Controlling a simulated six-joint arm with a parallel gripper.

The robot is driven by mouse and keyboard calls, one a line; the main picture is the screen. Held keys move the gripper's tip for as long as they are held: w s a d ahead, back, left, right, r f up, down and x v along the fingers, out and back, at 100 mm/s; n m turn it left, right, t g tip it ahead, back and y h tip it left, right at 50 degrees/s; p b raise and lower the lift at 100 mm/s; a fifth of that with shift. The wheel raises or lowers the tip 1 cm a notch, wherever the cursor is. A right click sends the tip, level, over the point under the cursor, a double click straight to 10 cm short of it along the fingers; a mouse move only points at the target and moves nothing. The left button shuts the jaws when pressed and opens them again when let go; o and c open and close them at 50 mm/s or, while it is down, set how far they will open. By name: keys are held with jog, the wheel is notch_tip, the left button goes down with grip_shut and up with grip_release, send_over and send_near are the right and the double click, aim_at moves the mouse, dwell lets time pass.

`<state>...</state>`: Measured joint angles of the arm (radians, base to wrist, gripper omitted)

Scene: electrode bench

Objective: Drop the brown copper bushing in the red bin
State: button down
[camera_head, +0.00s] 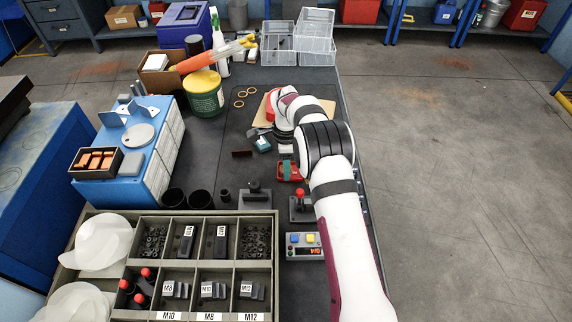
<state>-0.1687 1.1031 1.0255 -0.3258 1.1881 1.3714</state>
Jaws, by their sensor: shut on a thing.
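My arm reaches from the lower right over the bench, and its white wrist covers much of the work area. A small red tray (290,178) with a green piece lies nearer, just below my gripper.
A green tub (203,96), a blue box (150,160) and a sorting rack (168,254) stand left. Clear trays (278,44) stand at the back. A red-knobbed lever (300,206) stands near my forearm.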

jog(key=shift+c, duration=1.6)
grip_release()
notch_tip(320, 180, up, 16)
jog(key=shift+f, duration=0.1)
notch_tip(320, 180, up, 5)
